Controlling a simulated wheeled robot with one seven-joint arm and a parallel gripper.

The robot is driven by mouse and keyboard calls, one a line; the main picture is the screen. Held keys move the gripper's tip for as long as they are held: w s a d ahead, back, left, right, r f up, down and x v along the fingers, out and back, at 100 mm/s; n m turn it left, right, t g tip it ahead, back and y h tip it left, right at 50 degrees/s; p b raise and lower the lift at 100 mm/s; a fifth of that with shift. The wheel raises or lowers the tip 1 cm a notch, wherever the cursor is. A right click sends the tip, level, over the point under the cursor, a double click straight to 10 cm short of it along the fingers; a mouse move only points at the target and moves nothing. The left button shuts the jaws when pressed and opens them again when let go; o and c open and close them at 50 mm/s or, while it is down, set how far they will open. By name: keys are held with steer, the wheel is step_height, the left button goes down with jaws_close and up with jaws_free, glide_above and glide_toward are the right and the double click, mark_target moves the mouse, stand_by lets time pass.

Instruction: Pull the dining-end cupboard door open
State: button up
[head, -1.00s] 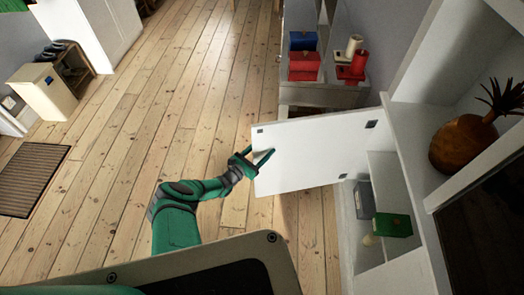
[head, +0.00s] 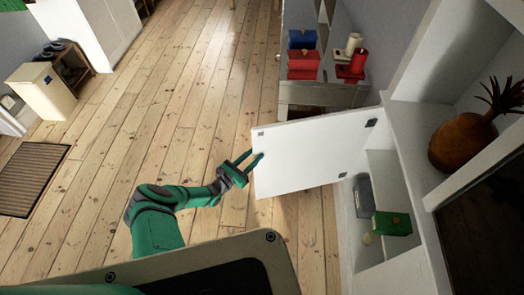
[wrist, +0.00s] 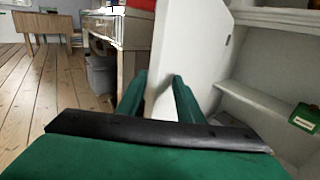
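The white cupboard door (head: 305,155) stands swung wide out from the low white cupboard (head: 350,235) at the right, and hinges show at its right side. The open cupboard interior shows a grey box (head: 363,198) and a green box (head: 392,223). My gripper (head: 252,157) is at the door's free edge, with one fingertip overlapping the door face in the head view. In the wrist view my gripper's two fingers (wrist: 160,80) are spread apart, with the door's edge (wrist: 165,55) showing between and beyond them. Whether a finger touches the door I cannot tell.
A shelf unit (head: 325,95) with red and blue boxes stands just behind the door. A cream bin (head: 42,90) and a dark mat (head: 30,178) are at the left. The floorboards between are clear.

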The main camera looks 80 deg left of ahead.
steer(key=v, duration=0.4)
steer(key=shift+s+d, duration=0.2)
steer(key=shift+s, duration=0.1)
